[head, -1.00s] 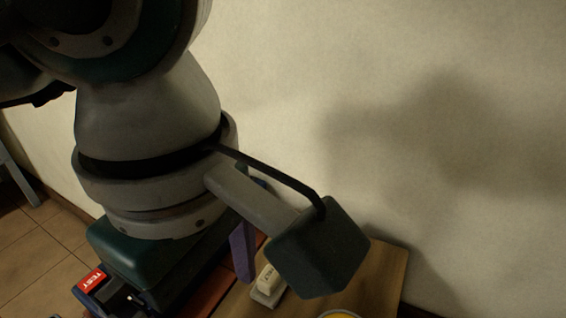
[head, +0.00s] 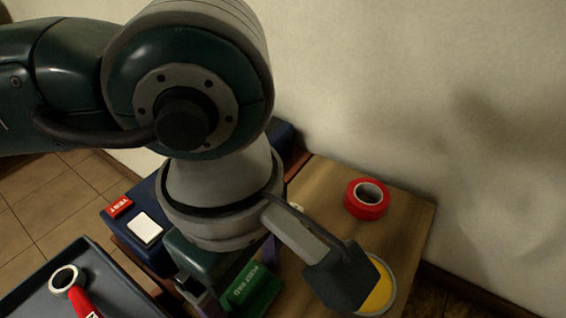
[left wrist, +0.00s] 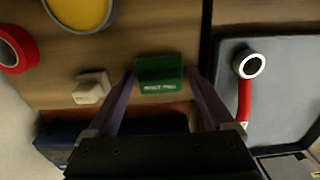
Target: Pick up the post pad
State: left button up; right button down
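The post pad (head: 254,291) is a small green block with pale lettering, lying on the wooden bench. It also shows in the left wrist view (left wrist: 160,72), between the two purple fingertips. My left gripper (head: 236,274) points down at it; in the left wrist view (left wrist: 160,88) it is open, one finger on each side of the pad, with small gaps. I cannot tell how far the fingertips are above the bench. My right gripper is not in view.
Red tape roll (head: 367,198) and yellow-filled round dish (head: 380,288) are on the bench (head: 325,180). A small white block (left wrist: 92,88) lies beside the left finger. A grey tray (head: 35,285) holds a red-handled tool (head: 78,293). A blue box (head: 150,255) stands behind, against the bench.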

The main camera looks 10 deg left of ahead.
aim_at(246, 281)
pick_arm(q)
jog(key=c, duration=1)
jog(key=shift+r, duration=0.1)
jog(key=shift+c, duration=0.2)
notch_tip(246, 281, up, 20)
jog(key=p, duration=0.4)
